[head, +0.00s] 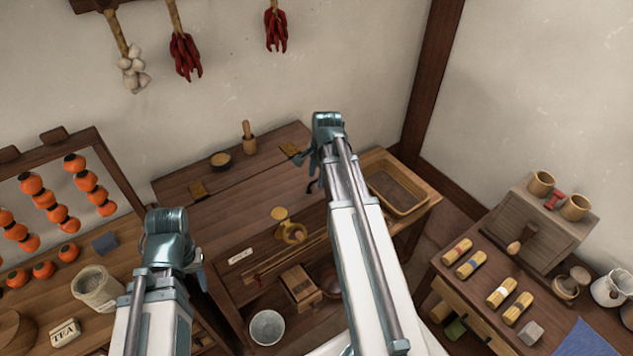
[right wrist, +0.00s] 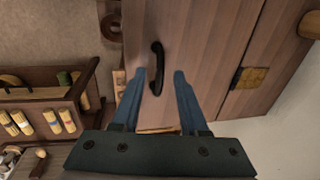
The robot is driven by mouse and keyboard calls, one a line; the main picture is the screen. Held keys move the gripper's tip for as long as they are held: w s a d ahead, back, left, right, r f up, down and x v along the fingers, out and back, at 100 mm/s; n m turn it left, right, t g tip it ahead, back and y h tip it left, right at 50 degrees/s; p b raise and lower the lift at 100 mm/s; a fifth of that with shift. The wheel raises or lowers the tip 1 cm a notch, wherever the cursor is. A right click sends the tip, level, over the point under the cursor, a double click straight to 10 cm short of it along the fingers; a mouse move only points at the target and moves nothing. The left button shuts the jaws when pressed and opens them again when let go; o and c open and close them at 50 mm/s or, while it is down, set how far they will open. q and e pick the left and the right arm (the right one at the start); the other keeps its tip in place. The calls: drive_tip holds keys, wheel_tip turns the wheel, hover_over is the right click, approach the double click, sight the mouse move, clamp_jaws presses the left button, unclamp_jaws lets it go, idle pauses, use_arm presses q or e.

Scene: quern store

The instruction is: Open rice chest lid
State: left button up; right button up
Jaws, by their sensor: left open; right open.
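The rice chest is a brown wooden chest with a RICE label (head: 240,256) on its front. Its plank lid (head: 240,205) lies flat and shut, with brass hinges (head: 199,190) along the back and a brass clasp (head: 292,233) at the front. In the right wrist view a black bar handle (right wrist: 157,68) stands on the wood. My right gripper (right wrist: 160,74) is open, its blue fingertips on either side of the handle's near end; contact cannot be told. In the head view my right arm hides part of the lid. My left gripper (head: 200,268) is open and empty at the chest's left front.
A mortar (head: 220,160) and a wooden pestle (head: 248,138) stand on the back ledge behind the hinges. A wooden tray (head: 398,188) sits right of the chest. A persimmon rack (head: 100,165) stands left, and a low cabinet with noodle bundles (head: 457,252) right.

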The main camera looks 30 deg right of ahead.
clamp_jaws()
idle(1.5)
